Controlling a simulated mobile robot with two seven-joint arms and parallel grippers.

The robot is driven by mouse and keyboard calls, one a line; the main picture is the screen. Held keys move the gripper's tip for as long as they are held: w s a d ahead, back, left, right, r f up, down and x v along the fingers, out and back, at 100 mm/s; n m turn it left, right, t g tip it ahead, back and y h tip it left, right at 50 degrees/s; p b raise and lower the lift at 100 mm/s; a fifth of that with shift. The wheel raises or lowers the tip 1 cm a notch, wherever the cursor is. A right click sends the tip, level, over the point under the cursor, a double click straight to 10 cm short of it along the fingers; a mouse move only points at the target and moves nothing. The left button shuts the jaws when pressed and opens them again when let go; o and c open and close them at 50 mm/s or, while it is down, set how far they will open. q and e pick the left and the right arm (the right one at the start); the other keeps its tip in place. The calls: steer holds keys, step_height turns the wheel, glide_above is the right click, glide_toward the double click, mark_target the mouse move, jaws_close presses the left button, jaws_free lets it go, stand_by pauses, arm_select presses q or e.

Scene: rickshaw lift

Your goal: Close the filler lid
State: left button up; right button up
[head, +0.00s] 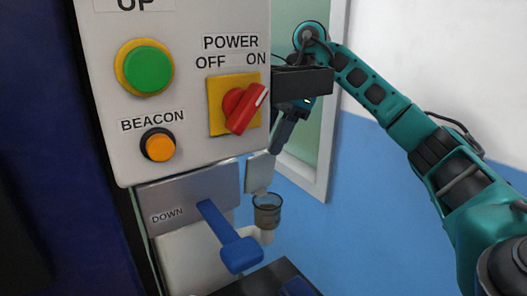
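The filler cup (267,212), a dark translucent cup on a pale elbow pipe, sits below the control box. Its lid (259,174), a flat grey plate, stands raised above the cup's rear rim, so the cup is open. My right gripper (278,143) comes down from the upper right behind the control box's edge. Its fingertip end is just above and right of the lid; whether it touches the lid is unclear. The control box hides part of the gripper, and the finger gap does not show. My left gripper is not in view.
The control box (190,165) carries a green button (148,70), an orange beacon button (160,147) and a red power switch (240,110) turned towards ON. A blue DOWN lever (222,230) juts out left of the cup. A window frame (322,165) and blue-white wall stand behind.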

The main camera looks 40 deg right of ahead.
steer(key=p+v, duration=0.2)
steer(key=v, duration=0.6)
